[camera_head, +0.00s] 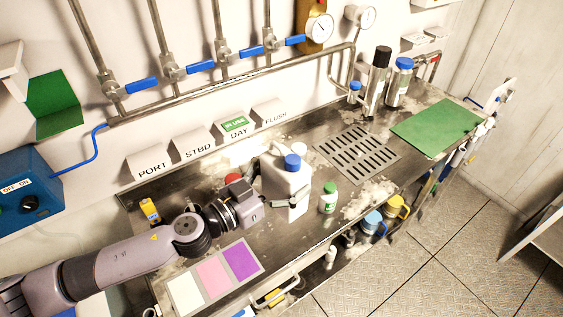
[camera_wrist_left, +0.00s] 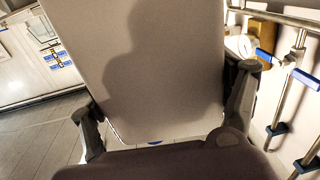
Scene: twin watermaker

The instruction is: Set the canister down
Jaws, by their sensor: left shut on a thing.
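The canister (camera_head: 288,186) is a white jug with a blue cap, in the middle of the head view at the steel counter. My left gripper (camera_head: 287,203) is shut on it, with a finger along its near side. In the left wrist view the canister's pale wall (camera_wrist_left: 150,70) fills the middle, and the gripper's fingers (camera_wrist_left: 165,110) lie on both sides of it. The canister looks nearly upright. I cannot tell whether its base touches the counter. My right gripper is not in view.
A small white bottle with a green cap (camera_head: 328,198) stands just right of the canister. A drain grate (camera_head: 357,150) and a green mat (camera_head: 437,127) lie further right. A colour card (camera_head: 213,277) lies at the front edge. Valve pipes (camera_head: 230,87) run along the wall.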

